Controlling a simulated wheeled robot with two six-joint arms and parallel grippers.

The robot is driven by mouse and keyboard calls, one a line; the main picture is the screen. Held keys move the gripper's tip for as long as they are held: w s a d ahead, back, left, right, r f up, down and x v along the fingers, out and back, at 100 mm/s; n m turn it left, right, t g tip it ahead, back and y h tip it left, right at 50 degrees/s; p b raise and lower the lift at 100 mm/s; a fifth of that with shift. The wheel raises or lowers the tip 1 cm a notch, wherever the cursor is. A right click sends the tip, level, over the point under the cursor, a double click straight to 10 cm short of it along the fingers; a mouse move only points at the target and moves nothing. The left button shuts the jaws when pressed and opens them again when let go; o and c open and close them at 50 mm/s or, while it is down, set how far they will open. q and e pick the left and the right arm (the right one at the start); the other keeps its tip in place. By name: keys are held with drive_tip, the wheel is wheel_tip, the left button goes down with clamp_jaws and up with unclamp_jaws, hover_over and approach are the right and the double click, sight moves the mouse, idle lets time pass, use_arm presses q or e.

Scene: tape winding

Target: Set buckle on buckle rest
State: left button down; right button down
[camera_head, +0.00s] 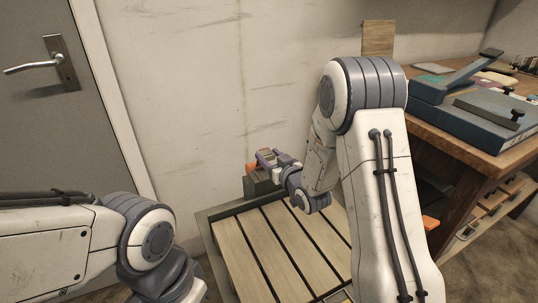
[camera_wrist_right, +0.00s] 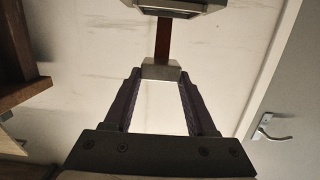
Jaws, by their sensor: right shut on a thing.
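My right gripper (camera_head: 264,158) is at mid-frame in the head view, near the far edge of the slatted pallet. In the right wrist view, its two purple-grey fingers (camera_wrist_right: 160,78) close at their tips on a small grey metal block (camera_wrist_right: 161,70), which looks like the buckle. A reddish-brown strap (camera_wrist_right: 163,40) runs from it to a grey metal frame (camera_wrist_right: 175,8) cut off by the top edge. In the head view, a small orange part (camera_head: 251,168) shows beside the gripper, above a dark block (camera_head: 258,186). I cannot tell which part is the buckle rest. My left gripper is out of frame.
The slatted pallet (camera_head: 270,245) fills the floor in front of me. A wooden workbench (camera_head: 455,130) on the right holds a blue-grey lever tool (camera_head: 475,112). A wall stands behind the pallet. A grey door (camera_head: 45,120) is at the left.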

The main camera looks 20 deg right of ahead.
drive_tip(key=shift+a+f+b, duration=0.1)
drive_tip(key=shift+f+b, duration=2)
drive_tip(key=shift+f, duration=0.75)
drive_tip(key=shift+s, duration=0.2)
drive_tip(key=shift+c, duration=0.6)
unclamp_jaws()
